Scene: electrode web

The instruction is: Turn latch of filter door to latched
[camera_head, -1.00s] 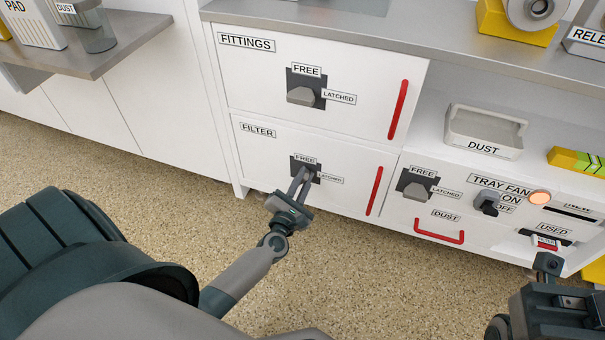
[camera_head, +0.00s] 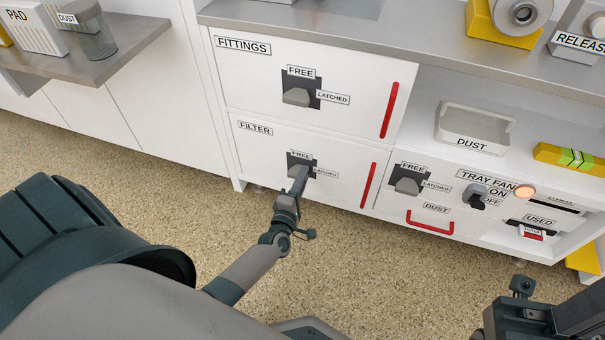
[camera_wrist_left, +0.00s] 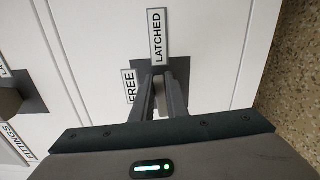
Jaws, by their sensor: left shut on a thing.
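The filter door (camera_head: 335,170) is a white panel marked FILTER, closed, with a red bar handle (camera_head: 368,185) on its right. Its latch (camera_head: 297,170) sits on a dark plate with FREE above and LATCHED to the right; my fingers partly hide the grey knob. My left gripper (camera_head: 299,180) is shut on the knob. In the left wrist view the fingers (camera_wrist_left: 160,95) straddle it, near the FREE (camera_wrist_left: 129,86) and LATCHED (camera_wrist_left: 156,36) labels; its exact angle is hard to tell. My right gripper (camera_head: 522,287) is at the lower right, clear of the cabinet; its jaws are unclear.
Above is the fittings door (camera_head: 340,75) with its own latch (camera_head: 298,97). To the right are the dust drawer (camera_head: 432,225), its latch (camera_head: 408,185) and the tray fan switch (camera_head: 476,195). A shelf (camera_head: 120,50) juts out upper left. The floor in front is clear.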

